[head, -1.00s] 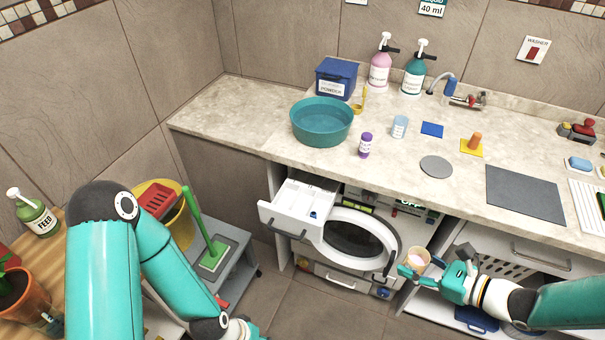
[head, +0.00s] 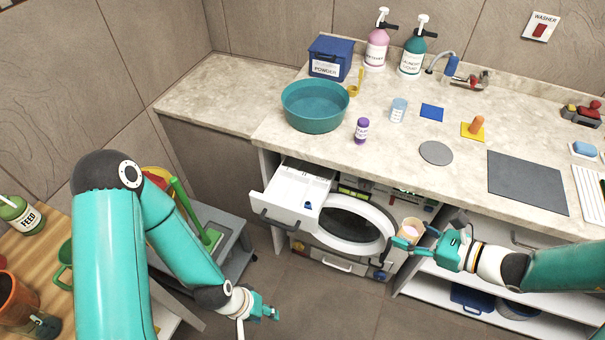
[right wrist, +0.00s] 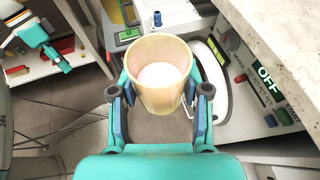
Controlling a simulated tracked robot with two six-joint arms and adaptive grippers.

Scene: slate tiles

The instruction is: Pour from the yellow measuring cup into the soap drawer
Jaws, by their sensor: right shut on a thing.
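The pale yellow measuring cup (head: 411,231) is held by my right gripper (head: 418,240), right of the washer door. In the right wrist view, the cup (right wrist: 158,100) stands between the closed fingers (right wrist: 160,98), mouth upward, with white contents inside. The soap drawer (head: 290,192) is pulled out at the washer's upper left, with a small blue part inside. Part of the drawer shows at the top of the right wrist view (right wrist: 175,14). The cup is right of the drawer and apart from it. My left gripper (head: 266,313) is low over the floor; its finger gap is unclear.
The washer's round door (head: 345,226) stands between drawer and cup. The counter (head: 395,160) overhangs the washer and carries a teal basin (head: 315,108), a purple bottle (head: 361,130) and other items. A grey cart (head: 232,255) stands left of the drawer.

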